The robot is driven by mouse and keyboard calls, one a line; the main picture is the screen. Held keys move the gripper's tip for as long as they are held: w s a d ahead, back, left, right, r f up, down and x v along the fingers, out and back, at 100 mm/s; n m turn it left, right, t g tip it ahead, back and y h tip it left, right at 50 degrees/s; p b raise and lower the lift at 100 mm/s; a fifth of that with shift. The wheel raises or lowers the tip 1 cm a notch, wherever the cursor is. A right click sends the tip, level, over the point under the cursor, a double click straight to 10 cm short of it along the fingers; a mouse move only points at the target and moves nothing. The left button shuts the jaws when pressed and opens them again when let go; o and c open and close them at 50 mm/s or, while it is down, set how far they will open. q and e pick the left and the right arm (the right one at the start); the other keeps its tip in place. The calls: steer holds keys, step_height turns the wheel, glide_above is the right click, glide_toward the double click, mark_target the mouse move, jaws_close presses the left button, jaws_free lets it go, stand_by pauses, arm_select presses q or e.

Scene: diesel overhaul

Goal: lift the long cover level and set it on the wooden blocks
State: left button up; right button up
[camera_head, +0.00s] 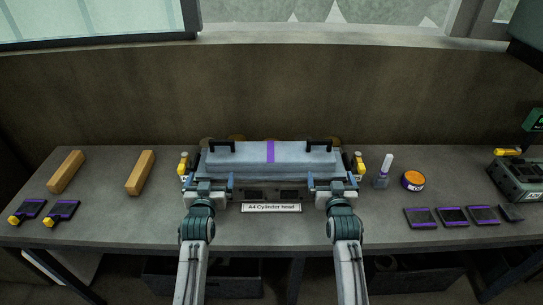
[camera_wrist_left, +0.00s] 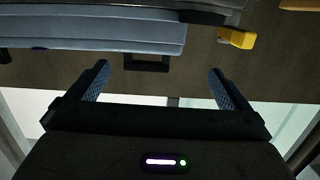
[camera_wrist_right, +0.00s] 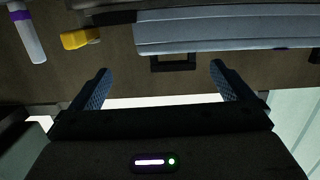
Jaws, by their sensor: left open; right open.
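The long blue-grey cover (camera_head: 290,155) with a purple band (camera_head: 270,151) lies level on the cylinder head at the table's middle. It has a black handle near each end, left (camera_head: 222,147) and right (camera_head: 318,145). My left gripper (camera_head: 208,181) is open and empty at the cover's left end. In the left wrist view the left handle (camera_wrist_left: 147,66) appears between the open fingertips (camera_wrist_left: 158,72). My right gripper (camera_head: 333,181) is open at the right end, with the right handle (camera_wrist_right: 173,67) between its fingertips in the right wrist view. Two wooden blocks (camera_head: 66,172) (camera_head: 140,173) lie at the left, apart.
Yellow-topped parts (camera_head: 184,162) (camera_head: 359,162) flank the cover's ends. Dark purple-edged pads (camera_head: 62,211) lie front left, others (camera_head: 452,216) front right. A bottle (camera_head: 384,171), an orange-topped tin (camera_head: 413,181) and a green-grey case (camera_head: 520,178) stand right. A label (camera_head: 271,208) is in front.

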mark_target(221, 145)
arm_select(q)
steer(key=shift+t, duration=0.7)
steer(key=w+r, duration=0.1)
steer(key=w, duration=0.3)
steer(key=w+d+r, duration=0.1)
steer(key=w, duration=0.4)
steer(key=w+d+r, duration=0.1)
steer(key=w, duration=0.3)
steer(key=shift+w, duration=0.25)
arm_select(e)
steer(key=shift+t, duration=0.7)
steer(key=w+r, duration=0.1)
steer(key=w, duration=0.3)
steer(key=w+a+r, duration=0.1)
steer(key=w, duration=0.4)
steer(key=w+a+r, duration=0.1)
steer(key=w, duration=0.3)
steer(key=shift+w, duration=0.25)
arm_select(q)
steer(key=shift+f, duration=0.1)
steer(key=c, duration=2.1)
arm_select(e)
steer(key=shift+f, duration=0.1)
steer(key=c, duration=2.1)
